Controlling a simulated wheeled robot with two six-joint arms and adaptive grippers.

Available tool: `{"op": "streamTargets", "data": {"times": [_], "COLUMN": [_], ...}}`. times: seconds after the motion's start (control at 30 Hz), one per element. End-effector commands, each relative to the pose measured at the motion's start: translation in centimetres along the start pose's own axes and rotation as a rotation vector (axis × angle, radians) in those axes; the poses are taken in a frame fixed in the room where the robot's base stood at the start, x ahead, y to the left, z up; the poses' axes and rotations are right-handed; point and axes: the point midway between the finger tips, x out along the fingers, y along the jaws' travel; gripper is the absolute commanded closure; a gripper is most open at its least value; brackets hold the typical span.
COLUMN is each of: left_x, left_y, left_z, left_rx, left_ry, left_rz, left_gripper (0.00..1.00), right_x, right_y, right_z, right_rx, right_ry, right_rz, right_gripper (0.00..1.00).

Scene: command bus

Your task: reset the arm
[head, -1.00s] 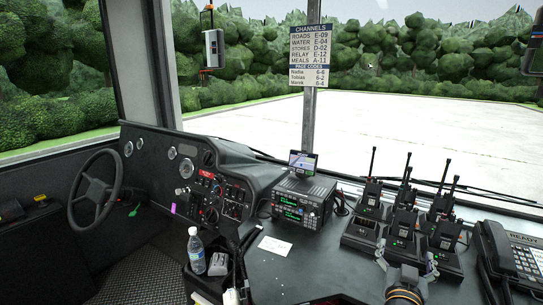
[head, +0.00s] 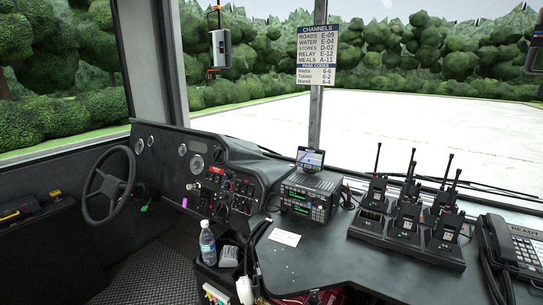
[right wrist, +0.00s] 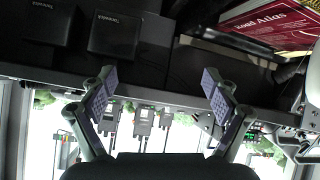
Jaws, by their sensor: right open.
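My right gripper (right wrist: 157,75) shows in the right wrist view. Its two purple-padded fingers are wide apart with nothing between them. The wrist picture looks inverted, with the dark console edge running across behind the fingers and the handheld radios beyond it. In the head view, no gripper can be made out, and my left gripper is in neither view.
The dark console (head: 330,262) holds a radio set (head: 308,197), a white card (head: 284,237), handheld radios in a charger (head: 410,244) and a desk phone (head: 512,243). A bottle (head: 207,242) stands left. A red road atlas (right wrist: 270,27) lies near the gripper.

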Motion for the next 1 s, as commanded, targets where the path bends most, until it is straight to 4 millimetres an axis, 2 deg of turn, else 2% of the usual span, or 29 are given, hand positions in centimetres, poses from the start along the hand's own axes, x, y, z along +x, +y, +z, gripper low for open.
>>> {"op": "streamTargets", "data": {"times": [0.03, 0.17, 0.3, 0.43, 0.5, 0.57, 0.77, 0.87, 0.97, 1.0], "left_x": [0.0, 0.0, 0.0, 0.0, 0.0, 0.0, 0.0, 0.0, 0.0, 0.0], "left_y": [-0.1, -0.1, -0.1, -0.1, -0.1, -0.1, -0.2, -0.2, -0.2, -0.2], "left_z": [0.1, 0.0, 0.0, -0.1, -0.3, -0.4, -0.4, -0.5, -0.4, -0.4], "left_rx": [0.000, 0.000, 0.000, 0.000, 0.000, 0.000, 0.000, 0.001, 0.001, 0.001], "left_ry": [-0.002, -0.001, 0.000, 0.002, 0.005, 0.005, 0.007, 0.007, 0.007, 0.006], "left_rz": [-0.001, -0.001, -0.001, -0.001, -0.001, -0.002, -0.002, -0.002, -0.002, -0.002], "left_gripper": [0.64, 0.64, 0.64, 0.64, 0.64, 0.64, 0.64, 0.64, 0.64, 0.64], "right_x": [-0.4, -1.9, -4.4, -7.3, -4.7, -3.0, 2.7, 5.5, 8.0, 8.7], "right_y": [-0.2, -1.1, -2.1, -2.7, -3.2, -3.5, -4.2, -4.2, -3.9, -3.6], "right_z": [1.8, 6.8, 11.8, 16.0, 17.6, 19.1, 25.8, 30.4, 36.7, 39.5], "right_rx": [-0.030, -0.121, -0.229, -0.332, -0.326, -0.324, -0.319, -0.317, -0.316, -0.315], "right_ry": [-0.061, -0.231, -0.408, -0.556, -0.562, -0.570, -0.606, -0.627, -0.656, -0.669], "right_rz": [-0.022, -0.100, -0.206, -0.319, -0.310, -0.307, -0.298, -0.294, -0.289, -0.287], "right_gripper": [0.12, 0.12, 0.12, 0.12, 0.12, 0.12, 0.12, 0.12, 0.12, 0.12]}}
